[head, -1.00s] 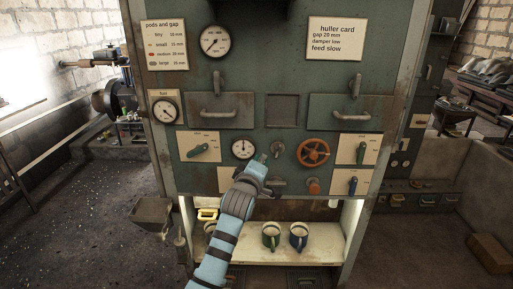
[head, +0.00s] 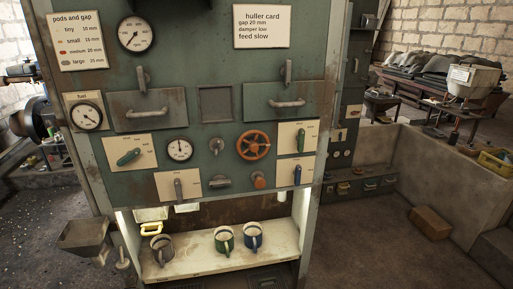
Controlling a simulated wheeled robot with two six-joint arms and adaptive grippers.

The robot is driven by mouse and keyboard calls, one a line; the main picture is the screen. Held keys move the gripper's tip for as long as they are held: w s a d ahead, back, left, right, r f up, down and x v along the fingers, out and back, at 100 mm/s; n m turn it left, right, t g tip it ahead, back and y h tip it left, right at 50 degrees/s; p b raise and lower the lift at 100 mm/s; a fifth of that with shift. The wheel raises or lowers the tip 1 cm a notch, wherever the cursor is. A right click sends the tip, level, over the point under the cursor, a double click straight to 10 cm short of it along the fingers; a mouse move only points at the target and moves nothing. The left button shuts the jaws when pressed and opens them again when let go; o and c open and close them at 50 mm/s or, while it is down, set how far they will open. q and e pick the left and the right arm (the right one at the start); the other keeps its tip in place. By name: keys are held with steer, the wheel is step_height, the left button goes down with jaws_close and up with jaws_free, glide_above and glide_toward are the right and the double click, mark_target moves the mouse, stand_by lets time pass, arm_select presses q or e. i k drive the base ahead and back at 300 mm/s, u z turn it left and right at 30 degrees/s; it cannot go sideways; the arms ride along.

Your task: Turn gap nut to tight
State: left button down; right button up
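The green machine panel (head: 228,95) faces me. No part on it is labelled as the gap nut, so I cannot tell for sure which one it is. A small grey metal fitting (head: 216,146) sits between the round white dial (head: 179,149) and the orange handwheel (head: 253,145). A grey horizontal handle (head: 220,182) is below it, with an orange knob (head: 259,181) to its right. Neither of my grippers is in view, and nothing of mine covers these parts.
The huller card (head: 263,27) and the pods and gap card (head: 77,41) hang on the panel. Lever plates (head: 143,157) flank the controls. Mugs (head: 225,240) stand on the lower shelf (head: 200,267). A brown block (head: 431,222) lies on the floor at right, where some floor is clear.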

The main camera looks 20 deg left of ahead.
mark_target(216, 145)
steer(key=z, duration=0.9)
steer(key=i, duration=1.05)
steer(key=u, duration=0.7)
